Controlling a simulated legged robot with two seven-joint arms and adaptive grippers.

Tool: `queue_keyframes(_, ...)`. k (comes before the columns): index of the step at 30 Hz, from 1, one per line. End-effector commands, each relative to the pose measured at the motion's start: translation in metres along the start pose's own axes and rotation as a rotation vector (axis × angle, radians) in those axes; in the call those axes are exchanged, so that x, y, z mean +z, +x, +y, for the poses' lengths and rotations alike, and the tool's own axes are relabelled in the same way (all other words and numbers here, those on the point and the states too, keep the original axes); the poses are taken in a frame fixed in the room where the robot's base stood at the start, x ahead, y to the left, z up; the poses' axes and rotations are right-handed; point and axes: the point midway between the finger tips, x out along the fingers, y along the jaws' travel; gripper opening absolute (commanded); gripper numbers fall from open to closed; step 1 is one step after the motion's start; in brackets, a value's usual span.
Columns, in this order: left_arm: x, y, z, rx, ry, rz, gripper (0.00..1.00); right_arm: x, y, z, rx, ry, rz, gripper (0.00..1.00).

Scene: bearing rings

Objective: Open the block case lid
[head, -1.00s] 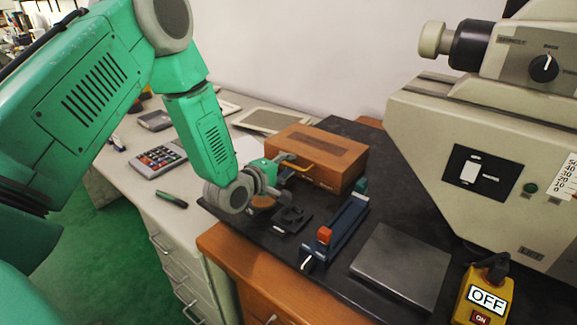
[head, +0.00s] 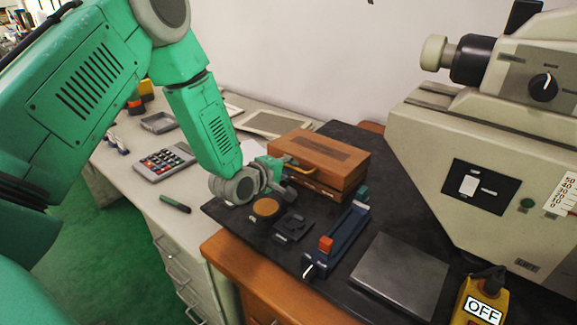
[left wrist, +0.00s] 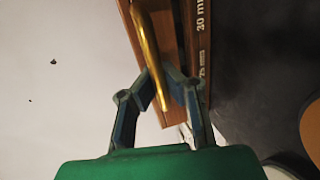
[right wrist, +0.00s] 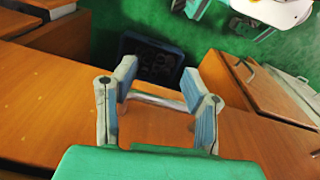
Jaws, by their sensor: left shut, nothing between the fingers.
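The brown wooden block case (head: 325,190) stands at the back of the black surface in the head view. Its lid (head: 322,154) is tilted up a little, with a dark gap along the front. My left gripper (head: 285,168) is at the case's left front, by the brass handle (head: 302,165). In the left wrist view the handle (left wrist: 150,50) runs across the fingertips of my left gripper (left wrist: 161,78), which is shut with nothing held. My right gripper (right wrist: 159,82) is open and empty in the right wrist view, over brown wooden furniture.
A round bronze-topped piece (head: 265,207), a small black holder (head: 292,227) and a blue fixture with an orange end (head: 338,238) stand in front of the case. A grey plate (head: 400,275) lies to the right, below a large beige machine (head: 480,160). A calculator (head: 165,161) lies left.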

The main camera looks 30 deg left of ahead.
Motion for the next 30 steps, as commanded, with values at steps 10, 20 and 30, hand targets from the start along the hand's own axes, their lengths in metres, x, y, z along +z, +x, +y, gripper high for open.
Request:
queue_keyframes(10, 0.011, -0.002, 0.063, -0.24, 0.005, -0.021, 0.0, -0.004, -0.076, 0.001, 0.0, 0.0, 0.001, 0.4)
queue_keyframes(20, 0.011, 0.017, 0.113, -0.426, 0.005, -0.018, 0.0, -0.006, -0.116, 0.001, 0.0, 0.0, 0.001, 0.4)
queue_keyframes(30, 0.003, 0.022, 0.11, -0.426, -0.002, -0.014, 0.31, -0.006, -0.112, 0.001, 0.0, 0.0, 0.0, 0.4)
